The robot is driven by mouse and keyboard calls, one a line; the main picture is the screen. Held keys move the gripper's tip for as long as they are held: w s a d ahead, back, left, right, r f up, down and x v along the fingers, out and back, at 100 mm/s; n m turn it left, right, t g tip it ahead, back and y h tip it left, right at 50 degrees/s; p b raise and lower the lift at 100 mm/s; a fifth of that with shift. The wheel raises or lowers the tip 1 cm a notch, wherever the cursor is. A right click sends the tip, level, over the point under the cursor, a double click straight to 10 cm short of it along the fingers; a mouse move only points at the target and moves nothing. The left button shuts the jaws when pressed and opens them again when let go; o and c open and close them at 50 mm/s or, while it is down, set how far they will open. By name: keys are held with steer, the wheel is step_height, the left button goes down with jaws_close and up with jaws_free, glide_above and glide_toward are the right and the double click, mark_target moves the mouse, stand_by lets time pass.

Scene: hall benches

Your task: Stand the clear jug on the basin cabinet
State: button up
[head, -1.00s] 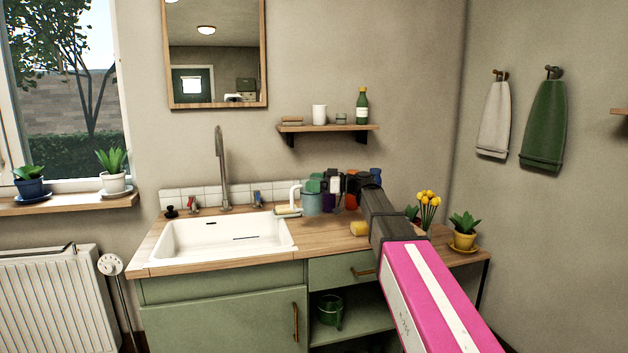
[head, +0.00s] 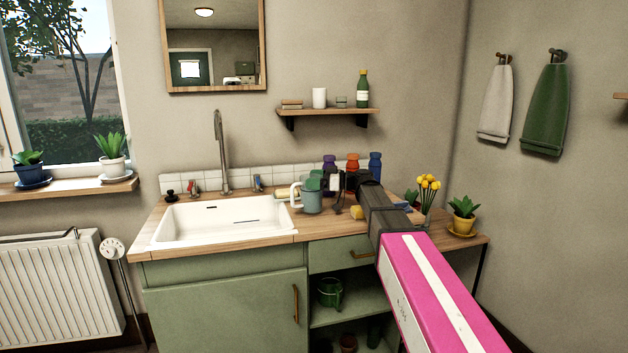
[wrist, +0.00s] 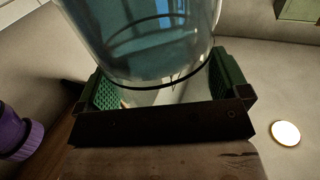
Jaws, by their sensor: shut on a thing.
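The clear jug, with a bluish tint and a pale handle on its left, shows in the head view (head: 311,200) in front of the wall tiles. It looks upright, over the counter just right of the sink. It fills the upper middle of the wrist view (wrist: 150,45). My gripper (head: 328,181) is shut on it, with green pads on either side of the jug in the wrist view. The basin cabinet (head: 220,290) is green with a wooden top. I cannot tell whether the jug's base touches that top. My arm hides part of the counter.
Purple, red (head: 352,162) and blue (head: 375,164) bottles stand behind my gripper. A yellow block (head: 357,212) lies by my arm. Yellow flowers (head: 428,190) and a potted plant (head: 463,212) stand on the right. The white sink (head: 220,225) is left of the jug.

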steer(key=shift+f, duration=0.5)
stand_by(0.3)
steer(key=o, duration=1.4)
